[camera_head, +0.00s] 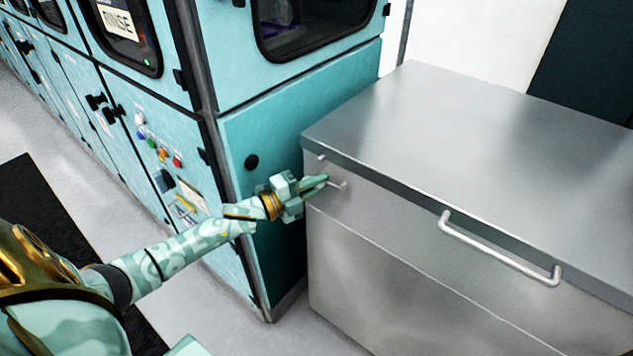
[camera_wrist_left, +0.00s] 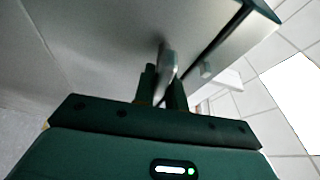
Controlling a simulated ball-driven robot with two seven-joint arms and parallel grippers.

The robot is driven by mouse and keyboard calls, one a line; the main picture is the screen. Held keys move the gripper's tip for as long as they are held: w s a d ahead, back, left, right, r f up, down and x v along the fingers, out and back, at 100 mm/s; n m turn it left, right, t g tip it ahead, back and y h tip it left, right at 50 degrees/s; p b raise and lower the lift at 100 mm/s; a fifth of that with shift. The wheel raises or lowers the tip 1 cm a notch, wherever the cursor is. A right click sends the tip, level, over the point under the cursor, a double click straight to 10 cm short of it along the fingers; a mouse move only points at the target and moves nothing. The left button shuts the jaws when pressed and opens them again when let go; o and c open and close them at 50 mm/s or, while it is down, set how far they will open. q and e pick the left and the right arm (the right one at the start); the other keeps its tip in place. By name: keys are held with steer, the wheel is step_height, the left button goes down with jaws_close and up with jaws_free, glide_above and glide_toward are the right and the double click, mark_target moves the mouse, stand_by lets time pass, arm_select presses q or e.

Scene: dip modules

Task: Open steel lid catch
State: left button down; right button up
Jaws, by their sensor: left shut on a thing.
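The steel chest (camera_head: 400,240) stands at the right in the head view, with its flat steel lid (camera_head: 480,130) lying closed on top. The catch (camera_head: 338,186) is a small metal lever on the chest's front face, near its left corner just below the lid. My left gripper (camera_head: 326,181) is at the catch, with its fingers shut on it. In the left wrist view the catch (camera_wrist_left: 168,62) rises from between the two dark fingers (camera_wrist_left: 163,85) against the steel face. The fingers hide part of the catch. My right gripper is not in view.
A bar handle (camera_head: 498,248) sticks out from the chest's front, right of the catch. A small metal stub (camera_head: 322,157) sits at the lid's left edge. A teal machine cabinet (camera_head: 270,150) stands close on the left. Open floor (camera_head: 300,335) lies in front.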

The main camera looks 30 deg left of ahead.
arm_select(q)
steer(key=shift+f, duration=0.1)
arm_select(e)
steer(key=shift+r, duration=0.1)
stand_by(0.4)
